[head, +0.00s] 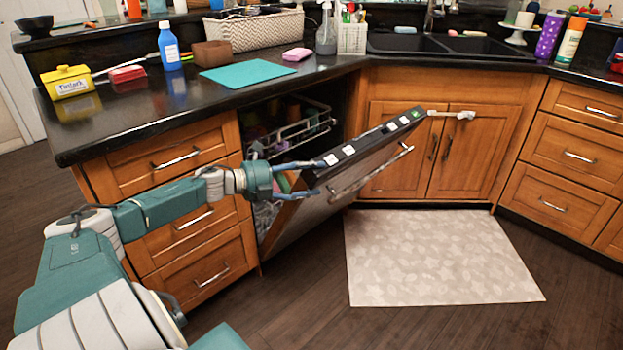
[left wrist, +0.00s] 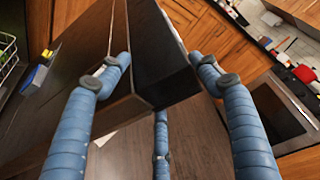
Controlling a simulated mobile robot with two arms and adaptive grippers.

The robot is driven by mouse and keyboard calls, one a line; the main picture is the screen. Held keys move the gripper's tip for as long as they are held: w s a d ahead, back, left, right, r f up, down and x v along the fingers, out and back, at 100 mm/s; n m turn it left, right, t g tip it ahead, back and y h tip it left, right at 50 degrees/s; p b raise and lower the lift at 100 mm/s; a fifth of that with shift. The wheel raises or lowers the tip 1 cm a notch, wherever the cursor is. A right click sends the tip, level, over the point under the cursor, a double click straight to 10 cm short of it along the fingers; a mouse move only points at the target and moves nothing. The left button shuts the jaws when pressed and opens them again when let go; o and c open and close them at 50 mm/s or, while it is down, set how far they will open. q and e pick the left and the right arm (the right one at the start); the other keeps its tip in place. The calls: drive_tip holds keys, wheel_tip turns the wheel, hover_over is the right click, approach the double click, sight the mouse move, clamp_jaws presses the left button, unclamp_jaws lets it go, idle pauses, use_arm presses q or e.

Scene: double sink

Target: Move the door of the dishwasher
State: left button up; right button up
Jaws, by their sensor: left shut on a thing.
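The dishwasher door (head: 378,143) is partly open and tilted outward from the cabinet front. Its dark top edge carries several small buttons, and a bar handle (head: 372,172) runs along its outer face. The dishwasher's rack (head: 300,130) with dishes shows in the opening behind it. My left gripper (head: 317,179) is at the door's near left upper corner, shut on its edge. In the left wrist view, the blue fingers of my left gripper (left wrist: 163,75) lie on both sides of the dark door edge (left wrist: 160,60). My right gripper is not in view.
Wooden drawers (head: 190,165) stand left of the dishwasher and sink cabinet doors (head: 440,145) to its right. A pale mat (head: 440,260) lies on the floor in front. The black counter (head: 150,115) above holds a teal mat (head: 247,75) and bottles.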

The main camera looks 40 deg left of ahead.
use_arm(q)
drive_tip(key=shift+f, duration=0.15)
drive_tip(key=o, duration=1.8)
drive_tip(key=shift+w+f, duration=0.1)
drive_tip(key=shift+s+a, duration=0.15)
drive_tip(key=shift+s, duration=0.3)
drive_tip(key=shift+v, duration=5.55)
